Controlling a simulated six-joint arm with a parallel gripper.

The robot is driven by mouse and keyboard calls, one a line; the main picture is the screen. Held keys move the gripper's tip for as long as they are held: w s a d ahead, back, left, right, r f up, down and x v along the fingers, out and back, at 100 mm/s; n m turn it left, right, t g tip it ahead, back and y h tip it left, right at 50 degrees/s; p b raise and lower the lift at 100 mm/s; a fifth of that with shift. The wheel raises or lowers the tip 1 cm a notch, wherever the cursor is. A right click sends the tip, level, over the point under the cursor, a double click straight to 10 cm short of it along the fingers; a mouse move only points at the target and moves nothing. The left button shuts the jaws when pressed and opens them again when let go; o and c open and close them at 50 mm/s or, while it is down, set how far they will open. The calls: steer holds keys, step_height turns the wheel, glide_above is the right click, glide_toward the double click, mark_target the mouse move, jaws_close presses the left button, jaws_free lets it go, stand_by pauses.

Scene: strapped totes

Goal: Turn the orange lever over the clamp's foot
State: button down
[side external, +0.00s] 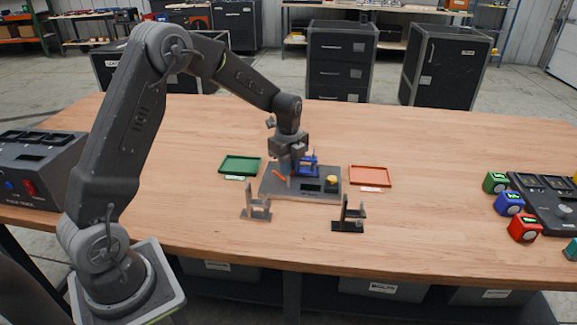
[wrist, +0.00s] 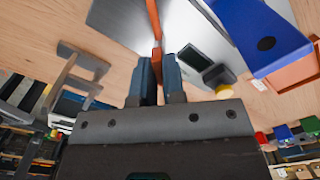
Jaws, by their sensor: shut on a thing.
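The orange lever (side external: 279,174) lies low over the grey base plate (side external: 315,195), left of the blue clamp (side external: 310,171). In the wrist view the lever (wrist: 154,22) runs down from the top edge to between my fingertips. My gripper (wrist: 157,62) is shut on the lever's end, its two dark fingers on either side. In the side view my gripper (side external: 289,178) points down at the plate, just left of the blue clamp. The clamp (wrist: 262,40) fills the upper right of the wrist view. I cannot make out the clamp's foot clearly.
A yellow knob (side external: 330,182) sits at the plate's right. A green tray (side external: 240,166) is left of the plate and an orange-red tray (side external: 370,176) right. Two upright brackets (side external: 257,210) (side external: 348,218) stand in front. Coloured cubes (side external: 510,204) are far right.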

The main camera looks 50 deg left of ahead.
steer(key=m, duration=0.4)
steer(key=shift+m, duration=0.3)
steer(key=m, duration=0.4)
steer(key=shift+m, duration=0.4)
steer(key=c, duration=1.2)
jaws_free()
step_height(320, 180, up, 14)
